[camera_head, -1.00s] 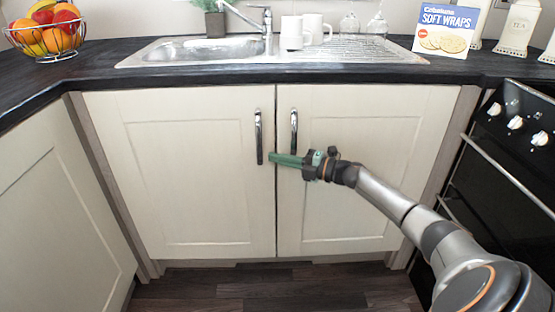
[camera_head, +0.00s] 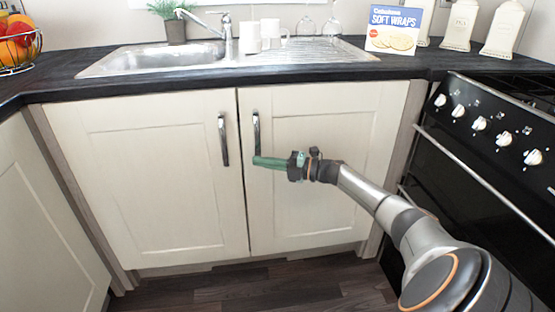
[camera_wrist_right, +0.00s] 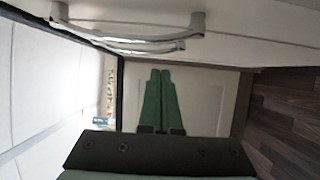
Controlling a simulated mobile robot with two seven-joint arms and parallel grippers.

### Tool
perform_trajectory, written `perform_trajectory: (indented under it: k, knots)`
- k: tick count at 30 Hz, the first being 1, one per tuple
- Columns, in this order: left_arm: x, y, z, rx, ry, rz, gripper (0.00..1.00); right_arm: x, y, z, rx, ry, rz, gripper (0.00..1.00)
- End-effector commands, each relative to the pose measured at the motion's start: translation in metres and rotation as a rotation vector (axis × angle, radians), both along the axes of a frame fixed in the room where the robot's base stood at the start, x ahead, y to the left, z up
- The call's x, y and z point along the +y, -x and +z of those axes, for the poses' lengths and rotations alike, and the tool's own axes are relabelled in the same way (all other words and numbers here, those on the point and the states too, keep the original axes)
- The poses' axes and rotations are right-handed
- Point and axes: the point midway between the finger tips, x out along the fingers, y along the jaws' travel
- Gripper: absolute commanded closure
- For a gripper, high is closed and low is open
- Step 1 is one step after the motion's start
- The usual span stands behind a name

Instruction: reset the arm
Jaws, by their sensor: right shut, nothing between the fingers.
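My right gripper (camera_head: 262,162) has green fingers and reaches in from the lower right in the head view. It is shut and empty, pointing left in front of the right cupboard door (camera_head: 315,185), just below that door's handle (camera_head: 256,133). In the right wrist view the two green fingers (camera_wrist_right: 158,75) lie side by side, with chrome handles (camera_wrist_right: 130,38) above them. I cannot tell whether the fingers touch the door. My left gripper is not in view.
Both cupboard doors are closed, including the left door (camera_head: 150,180). Above them is a dark worktop (camera_head: 200,84) with a sink (camera_head: 150,58). A black oven (camera_head: 480,150) with knobs stands at the right. Dark floor (camera_head: 250,285) shows below.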

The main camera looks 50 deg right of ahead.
Motion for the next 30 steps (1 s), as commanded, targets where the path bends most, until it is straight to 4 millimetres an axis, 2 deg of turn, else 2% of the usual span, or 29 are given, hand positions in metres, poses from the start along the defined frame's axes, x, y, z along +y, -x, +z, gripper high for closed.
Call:
perform_trajectory:
  k: [3,9,21,23,26,29,30]
  knots:
    - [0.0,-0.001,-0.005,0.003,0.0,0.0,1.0,-0.021,0.006,0.0,-0.003,0.001,-0.003,1.0]
    - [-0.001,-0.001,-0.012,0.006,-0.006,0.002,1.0,-0.038,0.012,0.0,-0.003,0.001,-0.001,1.0]
    - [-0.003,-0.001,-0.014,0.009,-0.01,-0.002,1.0,-0.04,0.014,0.0,-0.001,-0.002,0.005,1.0]
    - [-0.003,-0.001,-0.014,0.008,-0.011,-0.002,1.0,-0.031,0.012,-0.003,-0.001,-0.009,0.019,1.0]
    - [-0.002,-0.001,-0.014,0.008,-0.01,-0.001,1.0,0.004,0.008,-0.014,0.005,-0.042,0.07,1.0]
    - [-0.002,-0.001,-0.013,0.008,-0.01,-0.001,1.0,0.062,0.008,-0.029,0.009,-0.107,0.147,1.0]
    - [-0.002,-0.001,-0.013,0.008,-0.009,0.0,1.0,0.089,0.01,-0.034,0.012,-0.14,0.182,1.0]
